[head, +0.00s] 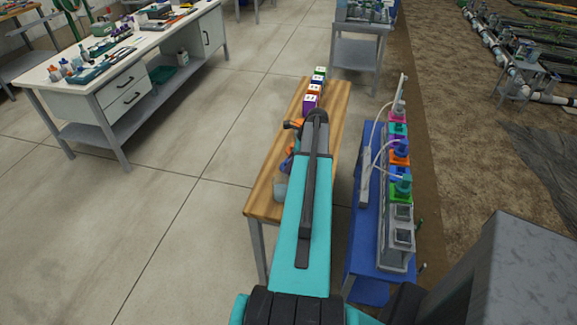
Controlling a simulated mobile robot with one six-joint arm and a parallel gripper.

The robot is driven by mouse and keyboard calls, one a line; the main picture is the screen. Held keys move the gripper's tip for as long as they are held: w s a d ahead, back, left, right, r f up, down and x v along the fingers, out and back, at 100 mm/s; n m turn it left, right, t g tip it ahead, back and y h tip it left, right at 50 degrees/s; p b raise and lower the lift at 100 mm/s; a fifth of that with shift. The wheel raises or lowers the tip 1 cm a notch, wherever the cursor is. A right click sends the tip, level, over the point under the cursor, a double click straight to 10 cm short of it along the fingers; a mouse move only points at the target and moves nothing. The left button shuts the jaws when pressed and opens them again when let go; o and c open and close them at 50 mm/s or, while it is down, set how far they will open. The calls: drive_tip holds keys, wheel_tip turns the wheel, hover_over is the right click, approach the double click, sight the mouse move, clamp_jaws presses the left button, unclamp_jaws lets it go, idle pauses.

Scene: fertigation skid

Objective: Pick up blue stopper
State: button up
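No blue stopper can be made out with certainty. A small blue and orange item (287,163) is partly hidden beside my arm on the wooden bench (262,195); its kind is too small to tell. A blue piece (401,146) sits on an orange block in the grey rack (397,245) on the right. My teal and dark arm reaches forward over the wooden bench. My gripper is hidden beyond the arm, so its fingers and anything in them do not show.
Lettered coloured blocks (311,103) line the bench's far end. A clear cup (280,188) stands near its left edge. The rack, with coloured blocks and pale tubes, stands on a blue stand (363,225). A white workbench (125,68) is at left; open floor lies between.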

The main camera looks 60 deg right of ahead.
drive_tip(key=shift+r, duration=0.15)
drive_tip(key=shift+r+b, duration=0.7)
drive_tip(key=shift+r, duration=0.3)
drive_tip(key=s+d+r+b, duration=0.1)
drive_tip(key=s, duration=0.4)
drive_tip(key=s+d+b, duration=0.1)
drive_tip(key=s+b, duration=0.1)
drive_tip(key=s, duration=0.3)
drive_tip(key=s+d+r+b, duration=0.1)
drive_tip(key=s, duration=0.4)
drive_tip(key=shift+s+d+r+b, duration=0.3)
drive_tip(key=shift+d+r+b, duration=0.05)
drive_tip(key=shift+b, duration=0.05)
drive_tip(key=shift+w, duration=0.1)
